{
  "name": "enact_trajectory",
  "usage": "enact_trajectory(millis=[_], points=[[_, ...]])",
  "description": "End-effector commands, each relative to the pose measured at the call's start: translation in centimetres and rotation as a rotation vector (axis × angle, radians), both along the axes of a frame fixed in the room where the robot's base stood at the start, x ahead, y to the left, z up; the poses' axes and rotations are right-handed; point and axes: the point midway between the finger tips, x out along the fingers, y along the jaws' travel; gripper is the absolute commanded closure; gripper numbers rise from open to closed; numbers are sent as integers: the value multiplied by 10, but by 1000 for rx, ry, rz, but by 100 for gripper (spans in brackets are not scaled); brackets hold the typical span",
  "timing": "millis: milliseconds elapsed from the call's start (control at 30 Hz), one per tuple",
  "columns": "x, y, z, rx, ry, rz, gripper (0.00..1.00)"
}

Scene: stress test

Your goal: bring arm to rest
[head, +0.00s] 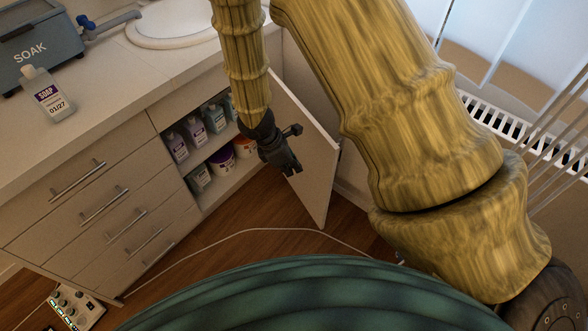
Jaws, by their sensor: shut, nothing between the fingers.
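My arm (385,95) wears a yellow, wood-like patterned cover and reaches in from the right and top of the head view. My gripper (290,170) is black, shut and empty. It hangs from the cuffed wrist in front of the open cupboard, between the shelves and the open door, in the picture. How far it is from the door I cannot tell. It hides part of the shelf contents and the inner side of the door.
The open cupboard door (312,165) stands right of shelves with several bottles (214,118) and tubs (221,158). A soap bottle (47,92) and a SOAK box (38,45) stand on the counter (100,95). A cable (240,234) crosses the floor. A radiator (490,118) is at right.

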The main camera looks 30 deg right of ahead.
Motion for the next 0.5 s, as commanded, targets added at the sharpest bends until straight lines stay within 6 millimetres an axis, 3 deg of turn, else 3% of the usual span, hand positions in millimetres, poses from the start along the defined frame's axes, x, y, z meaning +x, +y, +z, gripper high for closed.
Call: enact_trajectory(millis=[333, 500], points=[[-4, 3, 1, 10, 3, -12, 100], [-43, 17, -27, 111, 16, -152, 100]])
